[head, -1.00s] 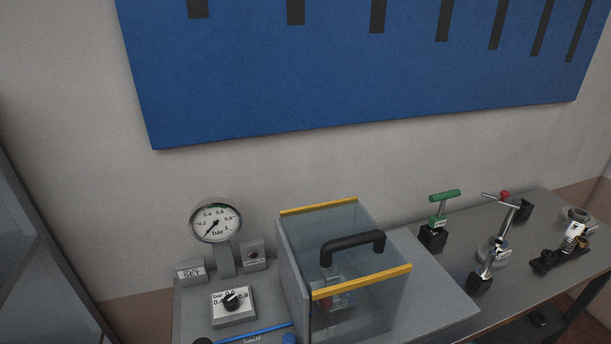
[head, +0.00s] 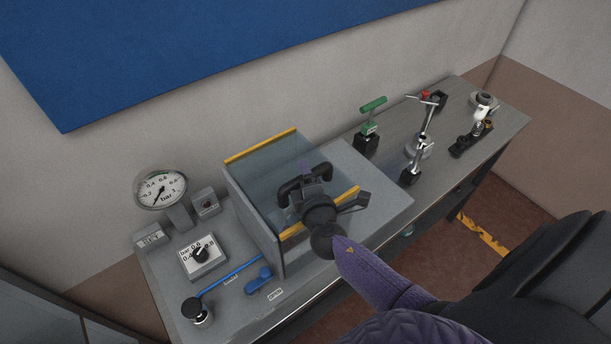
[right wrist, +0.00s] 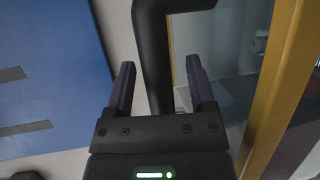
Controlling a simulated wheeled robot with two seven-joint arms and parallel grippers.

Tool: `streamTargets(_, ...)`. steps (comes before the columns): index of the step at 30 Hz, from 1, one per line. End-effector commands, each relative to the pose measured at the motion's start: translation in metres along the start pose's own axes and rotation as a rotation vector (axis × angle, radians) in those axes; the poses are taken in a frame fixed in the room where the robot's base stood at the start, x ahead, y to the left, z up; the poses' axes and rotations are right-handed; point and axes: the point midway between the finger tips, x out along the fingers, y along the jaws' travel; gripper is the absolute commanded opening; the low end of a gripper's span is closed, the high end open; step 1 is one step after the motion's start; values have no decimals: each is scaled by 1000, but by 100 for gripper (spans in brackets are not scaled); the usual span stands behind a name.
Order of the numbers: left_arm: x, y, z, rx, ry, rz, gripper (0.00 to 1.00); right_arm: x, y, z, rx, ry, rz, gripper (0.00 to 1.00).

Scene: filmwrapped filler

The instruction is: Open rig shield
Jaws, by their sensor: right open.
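The rig shield (head: 262,168) is a clear box cover with yellow edge strips and looks closed on the grey rig. Its black handle (head: 289,190) is partly hidden behind my right gripper (head: 306,172) in the head view. In the right wrist view the black handle (right wrist: 150,50) runs between the two purple fingers of my open right gripper (right wrist: 163,85), with gaps visible beside it. A yellow strip (right wrist: 275,85) of the shield stands to the right there. My left gripper is not in view.
A pressure gauge (head: 160,188), a dial box (head: 203,256) and a blue lever (head: 232,272) are left of the shield. A green-handled tool (head: 370,118) and several metal fixtures stand to the right on the bench (head: 455,105). A blue board (head: 150,50) hangs behind.

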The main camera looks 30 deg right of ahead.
Motion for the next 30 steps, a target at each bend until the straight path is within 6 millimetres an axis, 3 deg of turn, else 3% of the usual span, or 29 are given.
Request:
streamTargets(6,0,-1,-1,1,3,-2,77,1,0,0,0,0,-1,70)
streamTargets(16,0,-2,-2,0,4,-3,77,0,0,0,0,1,-1,2)
streamTargets(30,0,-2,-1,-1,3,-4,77,0,0,0,0,1,-2,0)
